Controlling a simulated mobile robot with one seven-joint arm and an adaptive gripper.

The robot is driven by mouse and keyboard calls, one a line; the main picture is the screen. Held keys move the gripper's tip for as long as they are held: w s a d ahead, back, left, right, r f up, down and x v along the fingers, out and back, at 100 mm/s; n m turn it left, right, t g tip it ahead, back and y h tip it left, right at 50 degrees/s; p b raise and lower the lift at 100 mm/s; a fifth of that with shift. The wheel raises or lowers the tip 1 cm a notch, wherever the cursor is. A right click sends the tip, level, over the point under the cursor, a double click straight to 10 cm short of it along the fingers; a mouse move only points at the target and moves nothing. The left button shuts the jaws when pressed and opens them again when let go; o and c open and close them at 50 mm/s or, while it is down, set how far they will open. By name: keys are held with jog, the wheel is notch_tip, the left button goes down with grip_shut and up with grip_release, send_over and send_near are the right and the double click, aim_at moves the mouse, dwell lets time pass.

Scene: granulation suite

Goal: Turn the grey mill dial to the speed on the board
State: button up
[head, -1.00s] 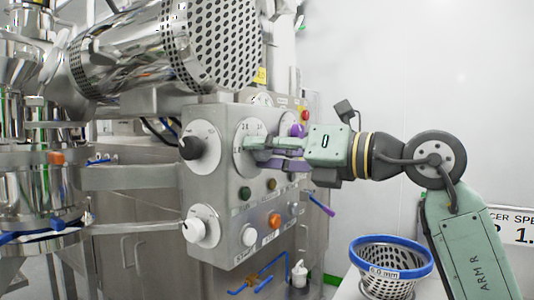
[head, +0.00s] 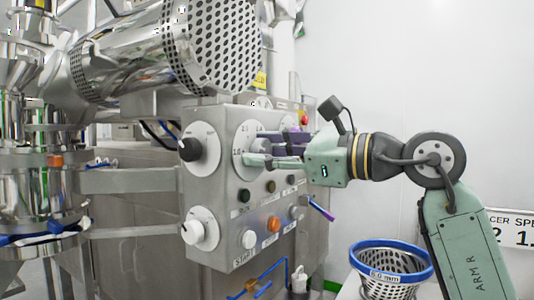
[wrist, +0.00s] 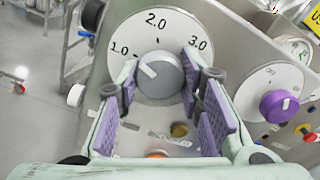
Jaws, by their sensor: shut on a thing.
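The grey mill dial (wrist: 165,76) is a round knob on a white scale plate (wrist: 183,30) marked 1.0, 2.0 and 3.0. Its white pointer mark points up and left in the wrist view, roughly towards 1.0. My gripper (head: 268,150) is shut on the dial, with one finger on each side of it. In the head view the fingers hide the knob, and part of the scale plate (head: 242,143) shows to their left. The board (head: 512,229) is at the right edge of the head view, partly behind my arm and cut off; a "2" and a "1." show.
A black knob (head: 190,149) and a white knob (head: 193,232) are on the panel's left side. A purple knob (wrist: 279,106) is beside the grey dial. Several push buttons, one orange (head: 274,224), lie below. A blue-rimmed basket (head: 390,246) stands under my arm.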

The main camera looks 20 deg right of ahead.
jog(key=shift+n, duration=1.8)
jog(key=o, duration=1.2)
jog(key=v, duration=1.2)
jog(key=shift+d, duration=0.1)
